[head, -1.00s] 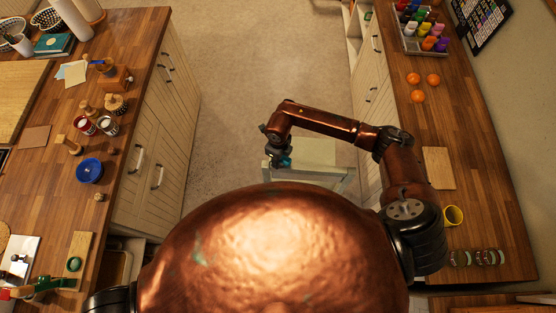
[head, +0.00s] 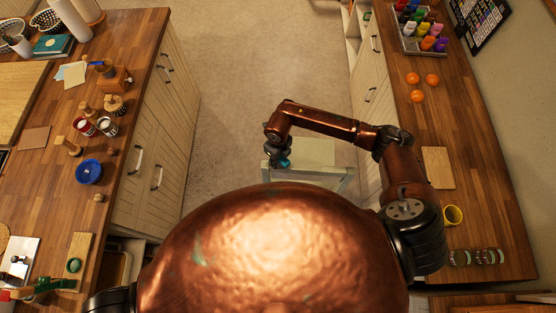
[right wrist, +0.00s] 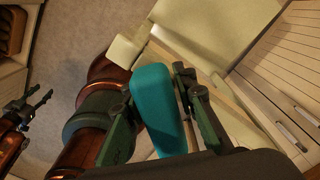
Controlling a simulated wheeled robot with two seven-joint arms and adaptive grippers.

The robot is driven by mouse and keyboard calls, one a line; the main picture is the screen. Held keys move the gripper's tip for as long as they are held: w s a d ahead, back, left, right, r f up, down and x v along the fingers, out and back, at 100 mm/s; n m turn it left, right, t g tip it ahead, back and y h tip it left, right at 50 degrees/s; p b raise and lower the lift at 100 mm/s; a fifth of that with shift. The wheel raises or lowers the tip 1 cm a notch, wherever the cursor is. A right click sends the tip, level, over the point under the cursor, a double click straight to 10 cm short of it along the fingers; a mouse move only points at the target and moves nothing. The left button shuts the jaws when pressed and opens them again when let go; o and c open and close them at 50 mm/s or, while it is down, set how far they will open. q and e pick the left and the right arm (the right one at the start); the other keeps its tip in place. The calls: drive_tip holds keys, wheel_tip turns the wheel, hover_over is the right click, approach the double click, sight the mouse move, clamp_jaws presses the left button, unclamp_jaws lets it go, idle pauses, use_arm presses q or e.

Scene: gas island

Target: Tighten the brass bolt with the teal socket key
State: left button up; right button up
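My right gripper (head: 279,159) is in front of my body, over a pale chair-like piece in the floor gap. In the right wrist view its two fingers (right wrist: 160,110) are shut on the teal socket key (right wrist: 157,100), one on each side of its thick handle. Only a bit of the teal key shows in the head view (head: 285,163); its socket end is hidden. In the right wrist view my left gripper (right wrist: 32,105) is at the left edge, its fingers apart and seemingly empty. I cannot make out the brass bolt in either view.
The pale chair-like piece (head: 315,152) stands close under my right gripper. A wooden counter (head: 135,60) with a blue bowl (head: 89,171) is at left. Another counter (head: 465,140) with oranges (head: 417,96) and a wooden board (head: 438,167) is at right. The floor between (head: 250,60) is clear.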

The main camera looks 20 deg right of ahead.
drive_tip(key=o, duration=0.4)
